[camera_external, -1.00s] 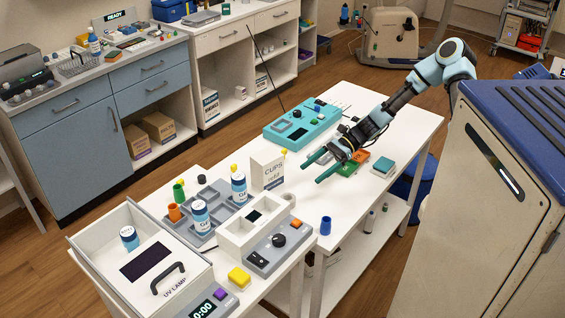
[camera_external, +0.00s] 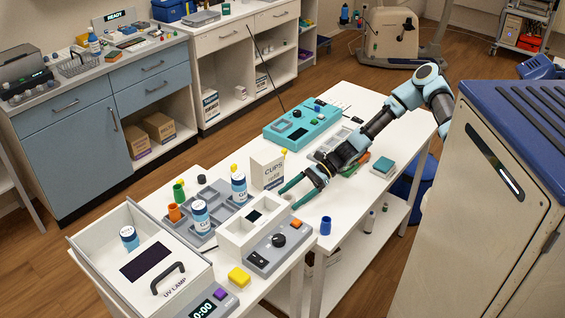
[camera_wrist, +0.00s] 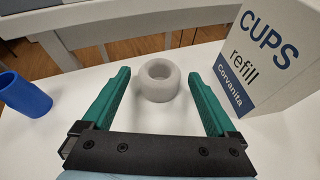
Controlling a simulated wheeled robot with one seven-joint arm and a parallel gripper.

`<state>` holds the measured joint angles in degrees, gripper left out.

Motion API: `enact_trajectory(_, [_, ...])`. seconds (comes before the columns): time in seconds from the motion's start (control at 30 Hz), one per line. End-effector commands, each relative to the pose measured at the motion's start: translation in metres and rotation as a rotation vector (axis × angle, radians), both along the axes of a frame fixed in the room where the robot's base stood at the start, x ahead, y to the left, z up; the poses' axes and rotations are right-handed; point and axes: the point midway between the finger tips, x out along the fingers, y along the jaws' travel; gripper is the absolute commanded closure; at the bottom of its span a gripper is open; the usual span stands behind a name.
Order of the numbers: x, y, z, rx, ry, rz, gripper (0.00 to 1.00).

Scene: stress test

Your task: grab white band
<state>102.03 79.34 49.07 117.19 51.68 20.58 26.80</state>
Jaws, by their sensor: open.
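The white band (camera_wrist: 158,83) is a thick whitish ring that lies flat on the white table, its round hole facing up. In the wrist view it sits between the tips of my two green fingers, with a gap on each side. My gripper (camera_wrist: 159,76) is open and empty, and its fingers point at the band from the near side. In the external view my gripper (camera_external: 288,198) is low over the table at the band, beside the CUPS box; the fingers partly hide the band there.
The CUPS refill box (camera_wrist: 272,55) stands close to the right finger in the wrist view. A blue cup (camera_wrist: 24,95) stands to the left. A teal case (camera_external: 300,125) lies farther back.

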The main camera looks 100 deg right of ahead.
Motion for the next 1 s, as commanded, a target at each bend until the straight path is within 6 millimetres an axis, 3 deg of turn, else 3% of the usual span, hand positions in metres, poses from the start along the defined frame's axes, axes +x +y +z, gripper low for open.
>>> enact_trajectory(0.17, [0.015, 0.007, -0.005, 0.001, -0.002, 0.001, 0.07])
enact_trajectory(0.43, [0.017, 0.008, -0.007, -0.001, 0.0, 0.0, 0.07])
enact_trajectory(1.0, [0.016, 0.008, -0.007, 0.0, 0.0, 0.0, 0.71])
